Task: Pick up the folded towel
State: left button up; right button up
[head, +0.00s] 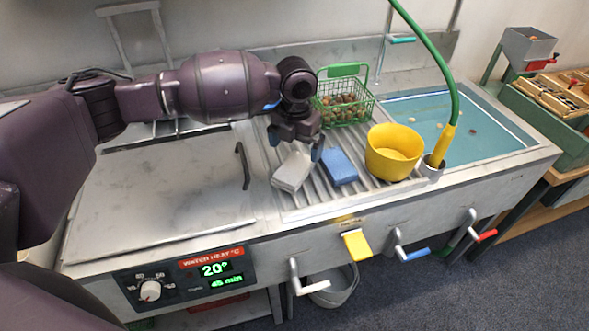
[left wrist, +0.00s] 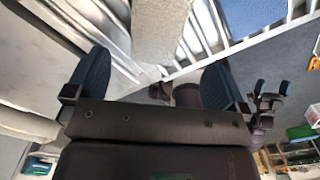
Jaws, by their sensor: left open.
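The folded towel (head: 292,170) is a pale cream-white pad lying on the ribbed steel drainboard. In the left wrist view the towel (left wrist: 160,32) lies between and beyond the fingers. My left gripper (head: 295,142) is open, pointing down just above the towel's far end. In the left wrist view my left gripper (left wrist: 155,82) has its fingers wide apart with nothing held. Whether a finger touches the towel is unclear. A small dark two-pronged shape (left wrist: 268,98) at the right of the left wrist view looks like my right gripper; its opening is too small to judge.
A blue sponge (head: 339,166) lies just right of the towel. A yellow bowl (head: 394,152) and a green wire basket of chestnuts (head: 345,101) stand nearby. A green hose (head: 443,60) rises beside the water basin (head: 490,139). The steel lid (head: 160,190) at left is clear.

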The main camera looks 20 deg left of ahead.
aim_at(294, 167)
pick_arm(q)
notch_tip(294, 167, down, 2)
jog(key=shift+f, duration=0.2)
jog(key=shift+a+f, duration=0.1)
jog(key=shift+f, duration=0.3)
notch_tip(294, 167, down, 5)
jog(key=shift+a+r, duration=0.15)
jog(key=shift+r, duration=0.05)
jog(key=c, duration=1)
pick_arm(e)
jog(key=shift+f, duration=0.35)
pick_arm(q)
jog(key=shift+r, duration=0.15)
